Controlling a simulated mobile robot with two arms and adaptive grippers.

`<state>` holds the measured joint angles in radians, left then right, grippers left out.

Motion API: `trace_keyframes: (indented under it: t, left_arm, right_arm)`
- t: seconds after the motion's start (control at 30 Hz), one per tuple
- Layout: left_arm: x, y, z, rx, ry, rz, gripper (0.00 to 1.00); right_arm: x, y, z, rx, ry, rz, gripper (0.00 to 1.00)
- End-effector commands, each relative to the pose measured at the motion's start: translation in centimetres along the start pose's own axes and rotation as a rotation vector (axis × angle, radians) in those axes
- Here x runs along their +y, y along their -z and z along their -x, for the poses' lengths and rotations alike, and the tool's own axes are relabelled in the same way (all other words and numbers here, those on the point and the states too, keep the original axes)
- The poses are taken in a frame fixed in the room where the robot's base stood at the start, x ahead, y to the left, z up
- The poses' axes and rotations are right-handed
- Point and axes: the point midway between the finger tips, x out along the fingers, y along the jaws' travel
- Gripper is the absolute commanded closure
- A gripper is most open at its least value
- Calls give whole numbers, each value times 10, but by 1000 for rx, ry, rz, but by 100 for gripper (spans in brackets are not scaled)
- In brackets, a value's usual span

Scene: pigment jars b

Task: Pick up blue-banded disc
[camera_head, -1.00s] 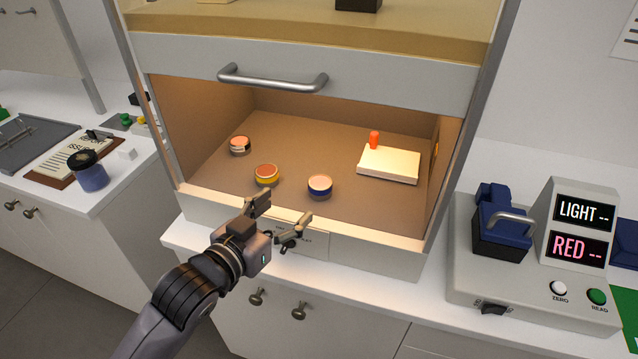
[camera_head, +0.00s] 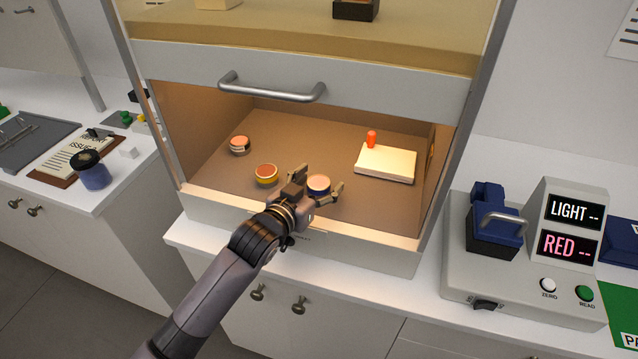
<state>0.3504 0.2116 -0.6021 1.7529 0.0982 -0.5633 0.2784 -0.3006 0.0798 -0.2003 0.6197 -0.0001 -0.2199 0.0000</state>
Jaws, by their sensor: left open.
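The blue-banded disc (camera_head: 318,184) is a short round jar with a pale pink top and a dark blue band. It stands on the brown floor of the lit cabinet, near the front opening. My left gripper (camera_head: 321,184) is open, with one finger to the left of the disc and the other to its right. The gripper hides the lower part of the disc. I cannot tell whether the fingers touch it. My right gripper is not in view.
A yellow-banded disc (camera_head: 266,175) stands close left of my gripper. A grey-banded disc (camera_head: 240,145) is further back left.

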Motion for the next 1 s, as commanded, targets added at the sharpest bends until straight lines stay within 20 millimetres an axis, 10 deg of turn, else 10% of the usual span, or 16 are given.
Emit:
trace_keyframes:
  t: [0.3, 1.0]
  left_arm:
    - [0, 0, -5, 1, -1, 0, 34]
    - [0, 0, -4, 0, -1, 0, 81]
  right_arm:
    - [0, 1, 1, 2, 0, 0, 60]
    - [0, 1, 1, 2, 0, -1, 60]
